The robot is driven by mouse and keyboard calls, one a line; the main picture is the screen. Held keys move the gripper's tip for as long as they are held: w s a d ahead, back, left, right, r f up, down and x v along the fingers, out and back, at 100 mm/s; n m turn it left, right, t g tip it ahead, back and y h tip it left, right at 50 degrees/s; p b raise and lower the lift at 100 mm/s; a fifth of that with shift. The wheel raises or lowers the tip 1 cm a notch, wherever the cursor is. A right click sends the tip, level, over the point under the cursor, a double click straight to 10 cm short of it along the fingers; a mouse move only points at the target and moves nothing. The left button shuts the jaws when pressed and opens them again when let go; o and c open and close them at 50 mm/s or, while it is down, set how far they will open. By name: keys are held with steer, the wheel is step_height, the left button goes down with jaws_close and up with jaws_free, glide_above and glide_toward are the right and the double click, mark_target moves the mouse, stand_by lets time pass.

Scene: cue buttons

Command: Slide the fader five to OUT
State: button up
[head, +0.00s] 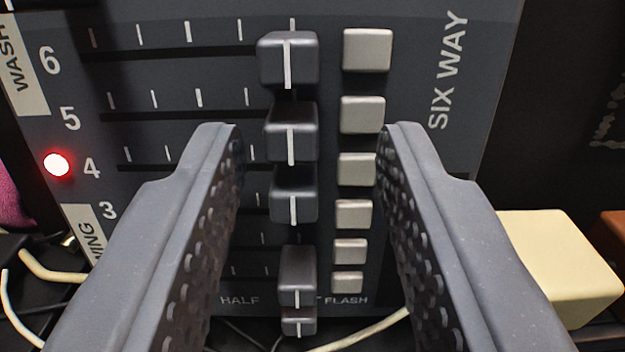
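The fader panel (420,200) fills the middle of the head view, with numbers 6, 5, 4 and 3 down its left side. The fader five knob (290,132) is a dark grey block with a white line. It sits at the right end of the horizontal slot beside the number 5 (70,118). My gripper (309,130) is open and empty, its fingers at left and right. In the picture the knob lies between the fingertips, with no contact visible. The depth gap is hard to tell. No OUT label is readable; HALF (240,300) shows at the bottom.
The fader six knob (288,60) is just above and the fader four knob (293,195) just below. Pale square buttons (362,114) line the right of the knobs. A red light (57,164) glows beside 4. A cream block (560,262) and cables lie outside the panel.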

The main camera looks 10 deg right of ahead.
steer(key=s+a, duration=0.2)
steer(key=s, duration=1.1)
steer(key=shift+s+p, duration=0.3)
steer(key=shift+p, duration=0.1)
steer(key=a+r+n+y+p, duration=0.1)
steer(key=a+r+y+p, duration=0.1)
steer(key=r, duration=0.7)
steer(key=a+r+y+p, duration=0.1)
steer(key=r+y+p, duration=0.2)
steer(key=r, duration=0.7)
steer(key=s+d+r+g+h+p, duration=0.1)
steer(key=s+d+r, duration=0.3)
steer(key=r, duration=0.5)
steer(key=s+d+r+g+h+p, duration=0.1)
steer(key=s+d+r+p, duration=0.2)
steer(key=r, duration=0.7)
steer(key=s+d, duration=0.2)
steer(key=shift+d+n, duration=0.35)
steer(key=shift+n, duration=0.05)
steer(key=shift+s, duration=0.1)
